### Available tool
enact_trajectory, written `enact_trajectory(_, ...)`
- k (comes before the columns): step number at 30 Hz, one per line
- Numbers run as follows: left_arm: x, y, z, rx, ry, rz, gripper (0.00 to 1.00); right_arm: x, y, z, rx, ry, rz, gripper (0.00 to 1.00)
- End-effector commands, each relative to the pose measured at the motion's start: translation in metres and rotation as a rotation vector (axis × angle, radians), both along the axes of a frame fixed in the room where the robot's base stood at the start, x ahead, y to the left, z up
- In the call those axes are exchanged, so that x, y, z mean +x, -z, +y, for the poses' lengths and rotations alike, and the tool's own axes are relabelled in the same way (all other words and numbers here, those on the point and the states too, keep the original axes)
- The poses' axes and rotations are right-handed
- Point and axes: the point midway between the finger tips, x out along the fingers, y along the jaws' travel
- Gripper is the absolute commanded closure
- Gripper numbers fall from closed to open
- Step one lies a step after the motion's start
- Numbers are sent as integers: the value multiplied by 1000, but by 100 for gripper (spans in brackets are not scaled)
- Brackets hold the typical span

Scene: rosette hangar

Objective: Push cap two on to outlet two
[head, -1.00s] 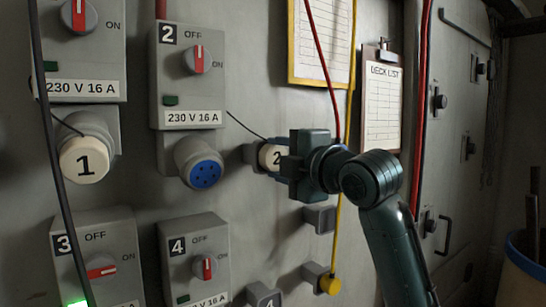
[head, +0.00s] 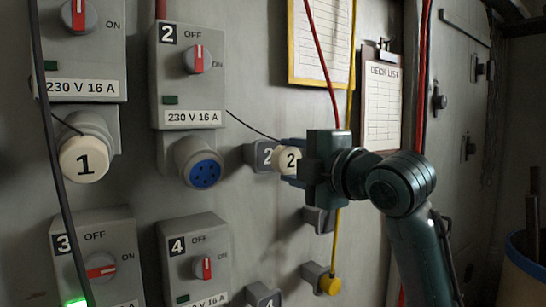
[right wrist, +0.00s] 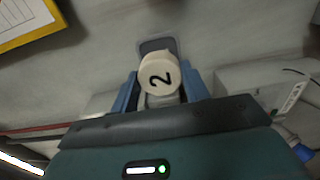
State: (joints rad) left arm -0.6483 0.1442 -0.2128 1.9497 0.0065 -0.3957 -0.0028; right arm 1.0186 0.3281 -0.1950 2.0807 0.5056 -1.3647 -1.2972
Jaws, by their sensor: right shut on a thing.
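Cap two (head: 289,160), cream with a black 2, is held in my right gripper (head: 291,163), which is shut on it. In the right wrist view cap two (right wrist: 159,76) sits between the blue fingers (right wrist: 158,92). The cap is a little off the wall, beside its grey holder (head: 262,155) marked 2, and a thin dark cord runs from it up to the left. Outlet two (head: 204,173), a round blue socket face with dark holes, is uncovered below switch box 2 (head: 188,75), left of the cap. My left gripper is not in view.
Outlet one wears cream cap one (head: 84,159) at the left. Switch boxes 3 (head: 96,258) and 4 (head: 194,262) are below. Black, red and yellow cables hang before the wall. A yellow cap (head: 330,285) is at lower right.

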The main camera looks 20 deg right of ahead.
Motion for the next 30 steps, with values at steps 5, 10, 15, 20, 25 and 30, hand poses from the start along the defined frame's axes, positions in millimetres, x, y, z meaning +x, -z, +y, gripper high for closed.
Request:
enact_trajectory(5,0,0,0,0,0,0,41,-7,0,-3,0,0,-1,91)
enact_trajectory(10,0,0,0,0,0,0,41,-14,0,-5,-1,0,0,91)
enact_trajectory(15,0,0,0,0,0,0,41,-18,0,-6,-1,0,0,91)
enact_trajectory(20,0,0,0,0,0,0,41,-19,0,-6,-1,0,0,91)
enact_trajectory(25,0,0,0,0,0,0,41,-19,0,-6,-1,0,0,91)
enact_trajectory(30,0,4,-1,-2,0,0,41,-20,4,-9,4,2,-8,91)
